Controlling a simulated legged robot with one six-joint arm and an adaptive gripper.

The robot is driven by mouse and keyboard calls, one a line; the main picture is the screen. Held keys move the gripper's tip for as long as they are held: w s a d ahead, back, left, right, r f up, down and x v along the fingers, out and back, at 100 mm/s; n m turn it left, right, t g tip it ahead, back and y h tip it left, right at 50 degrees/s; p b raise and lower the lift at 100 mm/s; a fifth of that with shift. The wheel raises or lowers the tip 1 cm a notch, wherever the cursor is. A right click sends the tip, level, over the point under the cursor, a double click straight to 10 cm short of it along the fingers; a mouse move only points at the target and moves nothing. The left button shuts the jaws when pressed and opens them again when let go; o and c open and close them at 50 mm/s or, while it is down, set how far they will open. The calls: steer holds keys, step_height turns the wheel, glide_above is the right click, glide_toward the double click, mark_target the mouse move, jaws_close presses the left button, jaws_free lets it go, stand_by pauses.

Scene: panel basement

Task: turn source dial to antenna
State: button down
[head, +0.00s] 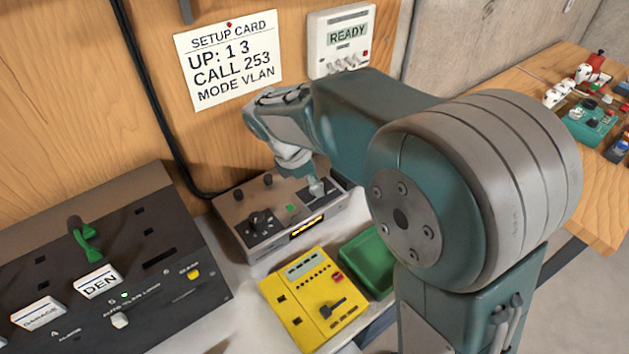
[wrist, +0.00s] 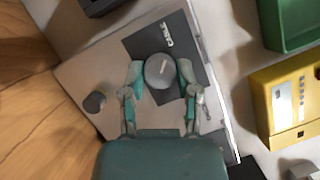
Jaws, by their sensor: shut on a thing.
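The source dial (wrist: 160,73) is a round dark grey knob with a pale pointer line, on a black patch of the device's face. The printed word there looks like "CABLE" (wrist: 167,37), and the pointer line aims roughly toward it. No antenna mark is readable. My gripper (wrist: 161,79) has one finger on each side of the dial and is shut on it. In the head view my gripper (head: 308,182) reaches down to the right end of the grey-beige device (head: 238,207), largely hiding the dial.
A smaller knob (wrist: 95,102) stands beside the dial. A yellow box (head: 312,300) and a green tray (head: 368,262) sit in front of the device. A black panel (head: 130,255) with a DEN label fills the left. A setup card (head: 228,65) and a READY unit (head: 340,40) hang behind.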

steer(key=m, duration=0.2)
steer(key=m+g, duration=0.1)
steer(key=m, duration=0.1)
steer(key=shift+w+g, duration=0.1)
steer(key=shift+g, duration=0.2)
steer(key=m+g, duration=0.1)
steer(key=m, duration=0.4)
steer(key=shift+f+g+y, duration=0.1)
steer(key=shift+g+y, duration=0.3)
steer(key=m+g+y, duration=0.1)
steer(key=m, duration=0.3)
steer(key=shift+w+d+m, duration=0.1)
steer(key=shift+m, duration=0.2)
steer(key=shift+m+g+y, duration=0.4)
steer(key=shift+m+y, duration=0.5)
steer(key=shift+m, duration=1.1)
steer(key=shift+c, duration=1.7)
jaws_free()
